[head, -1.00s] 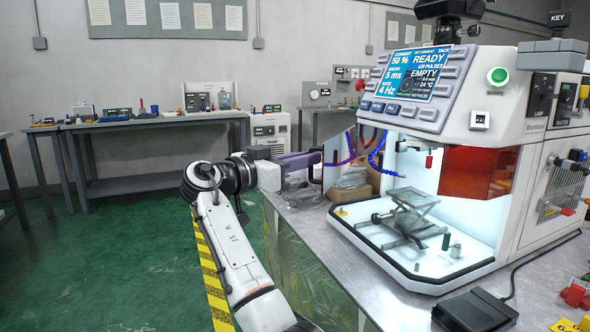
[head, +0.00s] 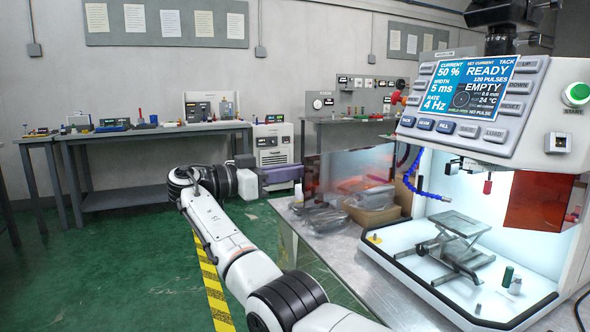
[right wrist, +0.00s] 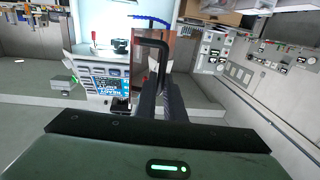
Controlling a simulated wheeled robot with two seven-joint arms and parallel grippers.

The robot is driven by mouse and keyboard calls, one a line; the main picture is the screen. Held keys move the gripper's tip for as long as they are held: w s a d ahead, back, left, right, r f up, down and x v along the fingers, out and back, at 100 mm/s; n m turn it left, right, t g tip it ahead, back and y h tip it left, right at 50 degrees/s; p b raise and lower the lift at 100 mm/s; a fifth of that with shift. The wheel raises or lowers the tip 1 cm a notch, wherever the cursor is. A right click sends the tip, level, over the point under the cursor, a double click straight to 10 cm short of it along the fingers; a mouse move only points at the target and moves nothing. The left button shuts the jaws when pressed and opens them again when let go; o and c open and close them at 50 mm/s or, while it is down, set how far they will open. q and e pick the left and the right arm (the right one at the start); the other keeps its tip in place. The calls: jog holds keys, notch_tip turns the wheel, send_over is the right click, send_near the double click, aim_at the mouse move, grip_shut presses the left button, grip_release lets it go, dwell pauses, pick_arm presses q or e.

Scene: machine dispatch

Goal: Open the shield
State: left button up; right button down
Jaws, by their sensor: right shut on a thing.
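The shield, a see-through panel (head: 345,172) with an orange tint, stands swung out to the left of the machine's lit chamber in the head view. In the right wrist view, its black bent handle (right wrist: 150,48) stands in front of an orange strip of panel. My right gripper (head: 300,172) is at the shield's outer left edge, shut on the handle. Its dark fingers (right wrist: 155,98) close around the handle in the right wrist view. The chamber front (head: 460,200) is uncovered, with a jack stand (head: 455,235) inside. My left gripper is in neither current view.
A second orange panel (head: 538,200) covers the chamber's right side. Bagged parts and a cardboard box (head: 375,210) sit on the metal table (head: 385,285) below the shield. Green floor left of my arm is free. A workbench (head: 155,128) stands against the back wall.

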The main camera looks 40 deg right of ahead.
pick_arm(q)
jog(key=shift+w, duration=0.25)
pick_arm(e)
jog(key=shift+w+d, duration=0.2)
jog(key=shift+d, duration=0.15)
jog(key=shift+g, duration=0.3)
